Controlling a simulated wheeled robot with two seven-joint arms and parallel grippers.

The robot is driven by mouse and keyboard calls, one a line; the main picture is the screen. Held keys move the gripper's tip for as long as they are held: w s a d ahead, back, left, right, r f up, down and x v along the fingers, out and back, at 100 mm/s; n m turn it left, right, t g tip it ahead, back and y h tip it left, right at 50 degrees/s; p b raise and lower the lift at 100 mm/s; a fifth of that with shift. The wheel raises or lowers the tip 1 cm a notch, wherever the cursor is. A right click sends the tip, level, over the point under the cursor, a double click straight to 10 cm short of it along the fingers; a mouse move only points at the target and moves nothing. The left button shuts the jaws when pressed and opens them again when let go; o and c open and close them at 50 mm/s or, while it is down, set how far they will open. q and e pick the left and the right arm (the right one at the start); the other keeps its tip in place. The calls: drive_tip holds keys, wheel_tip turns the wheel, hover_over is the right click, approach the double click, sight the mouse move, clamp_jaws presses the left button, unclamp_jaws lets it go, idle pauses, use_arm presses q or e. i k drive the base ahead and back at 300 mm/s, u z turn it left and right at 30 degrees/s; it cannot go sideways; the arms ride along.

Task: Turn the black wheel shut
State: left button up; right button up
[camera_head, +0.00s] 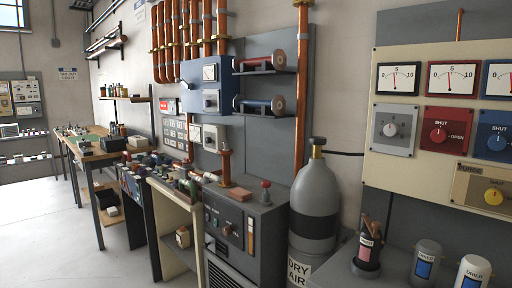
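A grey gas cylinder (315,200) with a black band and a "DRY AIR" label stands right of the middle. On its brass neck sits a small dark wheel-like top (318,141), the only thing that looks like a black wheel. It is too small to tell how far it is turned.
A cream panel (410,170) at right carries gauges, a red knob (438,134) and a blue knob (497,143). A dark cabinet (245,235) stands left of the cylinder. Canisters (426,262) stand on a grey surface at lower right. Open floor (50,240) lies at left.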

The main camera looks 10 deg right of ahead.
sight(314, 140)
drive_tip(key=u, duration=0.95)
drive_tip(key=i, duration=1.4)
drive_tip(key=z, duration=0.6)
